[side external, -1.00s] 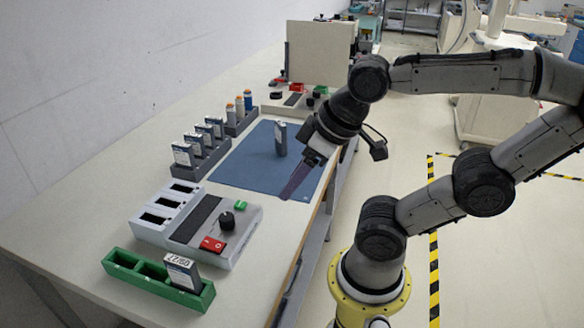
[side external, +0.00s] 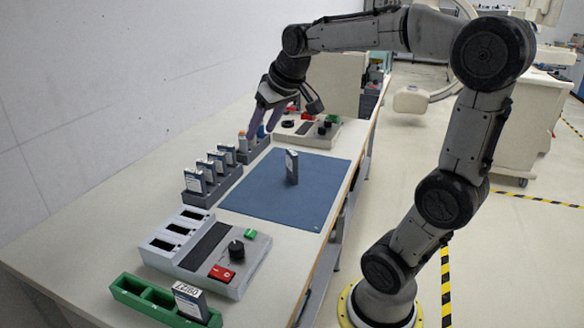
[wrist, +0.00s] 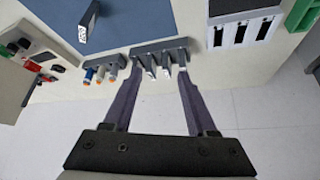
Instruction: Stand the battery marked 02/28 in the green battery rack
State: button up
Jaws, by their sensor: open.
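The green battery rack (side external: 128,288) stands at the near left, with one battery (side external: 190,302) upright in its right slot; I cannot read that label surely. Another battery (side external: 292,166) stands alone on the blue mat; it also shows in the wrist view (wrist: 88,22). Several batteries (side external: 205,171) stand in a grey rack (side external: 210,197) beside the mat. None of these labels reads clearly as 02/28. My gripper (side external: 262,118) is open and empty, above the back of the table. In the wrist view my fingers (wrist: 158,80) frame the grey rack's batteries (wrist: 166,70) from above.
A small grey rack (side external: 256,150) with orange and blue cylinders lies below my gripper. A grey charger-like box (side external: 215,258) with a red switch and black knob stands between mat and green rack. The blue mat (side external: 250,195) is mostly clear. A wall runs along the left.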

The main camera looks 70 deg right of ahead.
jog(key=d+f+m+g, duration=0.1)
jog(key=d+f+m, duration=0.2)
jog(key=d, duration=0.8)
jog(key=m+g, duration=0.2)
send_near(293, 153)
jog(key=shift+h, duration=0.4)
jog(key=x, duration=1.3)
jog(key=shift+a, duration=0.35)
jog(key=shift+s, duration=0.1)
grip_shut()
